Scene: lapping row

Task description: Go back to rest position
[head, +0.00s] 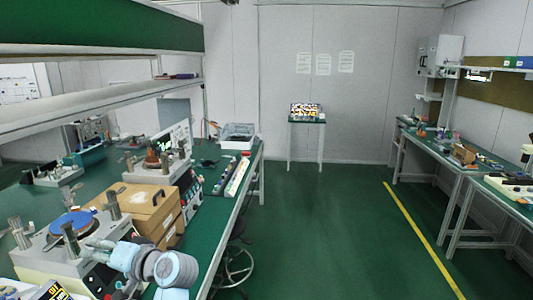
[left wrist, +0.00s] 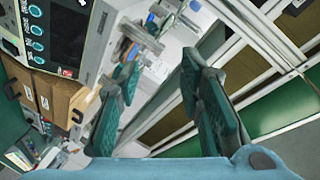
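My left arm reaches up from the bottom of the head view, beside the lapping machine at the front left. Its gripper is hard to make out there. In the left wrist view the left gripper (left wrist: 161,72) shows two green-padded fingers spread well apart, with nothing held between them. The near lapping machine (head: 40,260) has a blue round plate (head: 71,222) and metal cylinders on top. A machine panel with teal buttons (left wrist: 37,30) shows at the upper left of the left wrist view. My right gripper is not in view.
Wooden boxes (head: 150,203) stand on the green bench behind the near machine, with another machine (head: 158,168) farther back. A shelf (head: 100,108) overhangs the bench. A stool (head: 238,265) stands at the bench edge. The green aisle floor (head: 325,230) is clear.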

